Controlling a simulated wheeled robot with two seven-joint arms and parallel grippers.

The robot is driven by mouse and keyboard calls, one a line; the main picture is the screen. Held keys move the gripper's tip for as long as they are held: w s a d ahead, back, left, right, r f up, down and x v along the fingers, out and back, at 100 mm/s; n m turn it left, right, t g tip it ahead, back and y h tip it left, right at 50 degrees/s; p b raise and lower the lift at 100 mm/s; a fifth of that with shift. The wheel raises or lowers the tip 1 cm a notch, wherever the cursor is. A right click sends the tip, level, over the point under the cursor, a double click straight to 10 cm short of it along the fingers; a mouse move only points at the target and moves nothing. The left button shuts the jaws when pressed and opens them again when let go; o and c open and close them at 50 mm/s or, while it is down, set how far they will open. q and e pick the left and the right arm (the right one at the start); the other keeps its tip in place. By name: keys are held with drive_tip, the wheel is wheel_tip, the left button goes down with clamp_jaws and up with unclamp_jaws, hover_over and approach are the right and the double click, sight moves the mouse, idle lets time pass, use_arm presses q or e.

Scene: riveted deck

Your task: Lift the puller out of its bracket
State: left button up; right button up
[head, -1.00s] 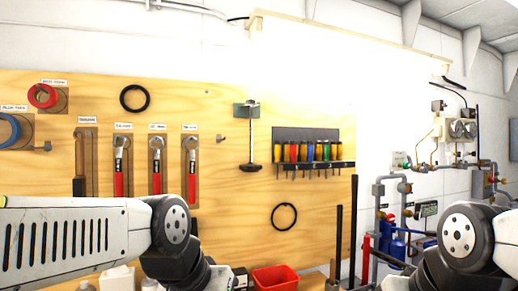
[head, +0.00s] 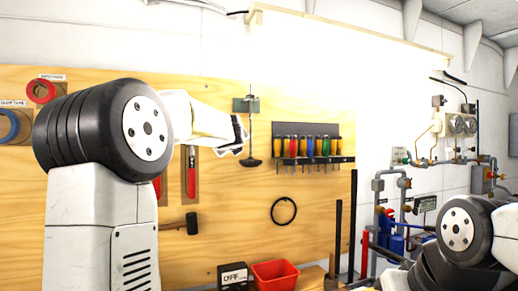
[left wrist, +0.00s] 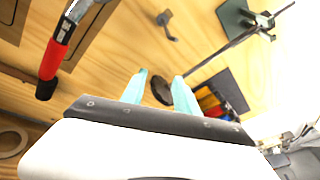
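The puller (head: 250,135) hangs on the pegboard in a dark green bracket (head: 239,104), its thin rod pointing down to a dark round foot. In the left wrist view, the bracket (left wrist: 234,20) is at the upper right and the puller's rod (left wrist: 215,53) slants down to its foot (left wrist: 162,89). My left gripper (head: 240,136) is beside the rod in the head view, just left of it. In the wrist view its teal fingers (left wrist: 163,88) are apart, with the foot showing in the gap beyond them; I see no grip on the puller. My right gripper is out of view.
A screwdriver rack (head: 308,145) hangs right of the puller. A red-handled tool (left wrist: 58,55) hangs left of my left gripper. A black ring (head: 284,211) hangs lower on the board. A red bin (head: 275,274) stands below.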

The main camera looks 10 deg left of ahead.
sight(251, 126)
use_arm(q)
drive_tip(key=w+d+m, duration=0.1)
drive_tip(key=w+m, duration=0.1)
drive_tip(key=w, duration=0.2)
drive_tip(key=w+d+r+m+t, duration=0.1)
drive_tip(key=w+m, duration=0.2)
drive_tip(key=w, duration=0.2)
drive_tip(key=w+d+r+m+h, duration=0.1)
drive_tip(key=w+m, duration=0.2)
drive_tip(key=w, duration=0.1)
drive_tip(key=shift+w+d+r+t, duration=0.15)
drive_tip(key=shift+d+r+t, duration=0.1)
drive_tip(key=shift+d+t, duration=0.15)
drive_tip(key=shift+w+a+r, duration=0.1)
drive_tip(key=shift+w, duration=0.7)
drive_tip(key=shift+c, duration=0.3)
clamp_jaws()
drive_tip(key=shift+r, duration=0.1)
